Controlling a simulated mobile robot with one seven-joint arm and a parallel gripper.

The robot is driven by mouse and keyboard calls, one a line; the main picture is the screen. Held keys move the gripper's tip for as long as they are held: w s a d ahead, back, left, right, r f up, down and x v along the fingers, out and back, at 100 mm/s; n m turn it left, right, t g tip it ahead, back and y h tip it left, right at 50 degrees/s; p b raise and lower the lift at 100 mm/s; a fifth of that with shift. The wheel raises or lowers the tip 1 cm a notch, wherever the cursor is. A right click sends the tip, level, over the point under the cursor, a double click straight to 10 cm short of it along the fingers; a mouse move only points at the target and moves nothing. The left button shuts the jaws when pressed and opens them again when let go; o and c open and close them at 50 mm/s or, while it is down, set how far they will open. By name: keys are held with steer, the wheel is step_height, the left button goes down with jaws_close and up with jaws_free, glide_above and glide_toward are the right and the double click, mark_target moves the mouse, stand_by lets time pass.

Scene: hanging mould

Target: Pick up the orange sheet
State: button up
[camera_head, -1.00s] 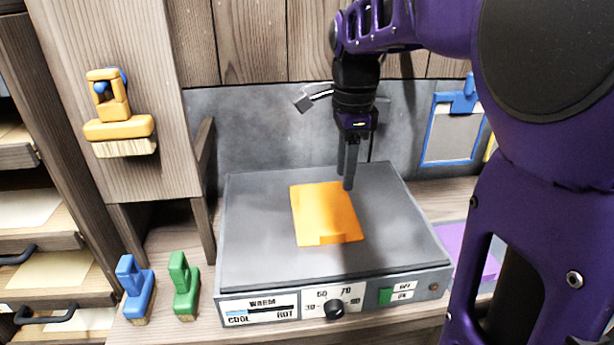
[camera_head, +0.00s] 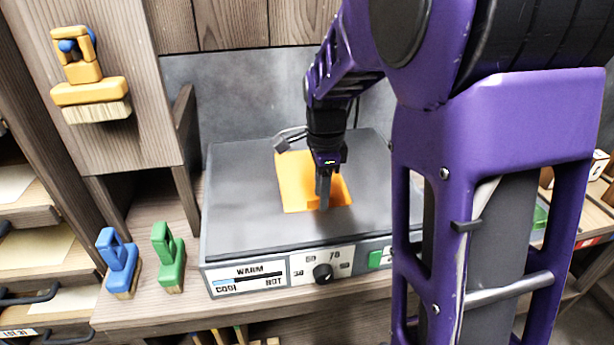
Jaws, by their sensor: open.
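The orange sheet (camera_head: 294,182) lies flat on the grey top of the hot plate (camera_head: 240,200), with a small raised tab or fold at its front edge. My gripper (camera_head: 323,203) points down at the sheet's front edge, right by the tab. Its fingers are open, and they cover part of the sheet. I cannot tell whether the fingertips touch the sheet or straddle the tab.
The hot plate's front has a gauge, a black knob (camera_head: 323,272) and a green switch (camera_head: 376,259). A blue brush (camera_head: 118,262) and a green brush (camera_head: 168,258) stand to the left. A yellow brush (camera_head: 88,80) hangs on the wooden panel. My arm hides the right side.

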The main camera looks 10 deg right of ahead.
steer(key=shift+f, duration=0.5)
jaws_close()
stand_by(1.1)
